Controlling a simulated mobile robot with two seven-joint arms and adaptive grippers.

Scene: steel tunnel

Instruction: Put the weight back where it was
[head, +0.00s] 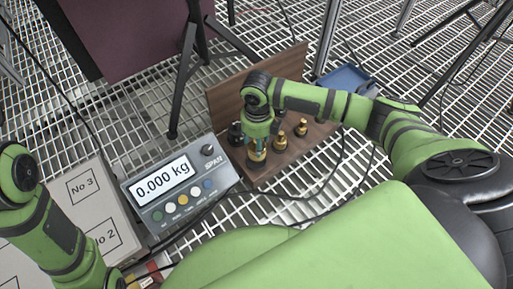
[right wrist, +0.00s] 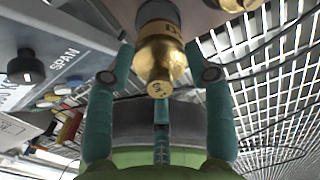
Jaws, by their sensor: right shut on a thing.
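A brass weight (head: 257,158) is at the near left of the wooden weight stand (head: 305,148). My right gripper (head: 258,143) comes down on it from above, fingers shut around it. In the right wrist view the weight (right wrist: 160,52) sits between my teal fingers (right wrist: 162,75), its stamped knob towards the camera. Whether its base touches the wood is hidden. Two other brass weights, one nearer (head: 280,142) and one smaller (head: 301,128), stand upright to the right on the stand. My left arm shows at the lower left, but its gripper is out of view.
A grey scale (head: 180,187) reading 0.000 kg stands just left of the stand. A pale board marked No 3 and No 2 (head: 85,205) lies further left. The stand's upright wooden panel (head: 228,100) rises behind. A blue tray (head: 345,80) lies behind right. Cables cross the grating in front.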

